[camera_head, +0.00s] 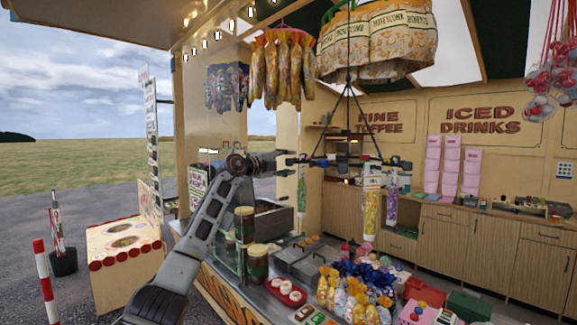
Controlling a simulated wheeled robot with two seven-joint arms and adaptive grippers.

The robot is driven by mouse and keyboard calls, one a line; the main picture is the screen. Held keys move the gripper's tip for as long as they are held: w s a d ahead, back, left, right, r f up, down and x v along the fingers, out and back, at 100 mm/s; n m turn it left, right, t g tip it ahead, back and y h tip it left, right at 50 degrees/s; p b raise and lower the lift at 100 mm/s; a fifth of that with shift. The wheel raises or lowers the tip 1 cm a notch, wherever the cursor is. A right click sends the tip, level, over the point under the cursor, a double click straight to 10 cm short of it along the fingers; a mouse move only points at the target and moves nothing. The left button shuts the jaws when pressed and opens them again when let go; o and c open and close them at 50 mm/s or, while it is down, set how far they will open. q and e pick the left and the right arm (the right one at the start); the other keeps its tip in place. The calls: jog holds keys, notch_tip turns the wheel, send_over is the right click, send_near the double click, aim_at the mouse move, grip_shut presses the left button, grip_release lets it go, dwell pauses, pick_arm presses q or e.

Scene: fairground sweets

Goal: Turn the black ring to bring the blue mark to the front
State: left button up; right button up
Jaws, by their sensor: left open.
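The black ring (326,162) hangs on thin black rods from above, in the middle of the camera_head view. I see it nearly edge-on, at about the height of my left gripper. Filled tubes hang from it: a yellow one (371,208) at the front right, a purple and green one (391,203) and a pale green one (301,192) at the left. My left gripper (290,161) is open at the ring's left end; I cannot tell whether it touches. My right gripper is out of view.
Below the ring is a counter with lidded jars (257,262), wrapped sweet bags (352,290) and a tray of red-and-white sweets (286,292). More bags (283,65) hang above left. Wooden cabinets (490,245) stand behind.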

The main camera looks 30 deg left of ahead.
pick_arm(q)
jog(key=b+v, duration=0.4)
jog(key=v, duration=0.4)
jog(key=shift+s, duration=0.4)
jog(key=shift+a, duration=0.1)
dwell(0.8)
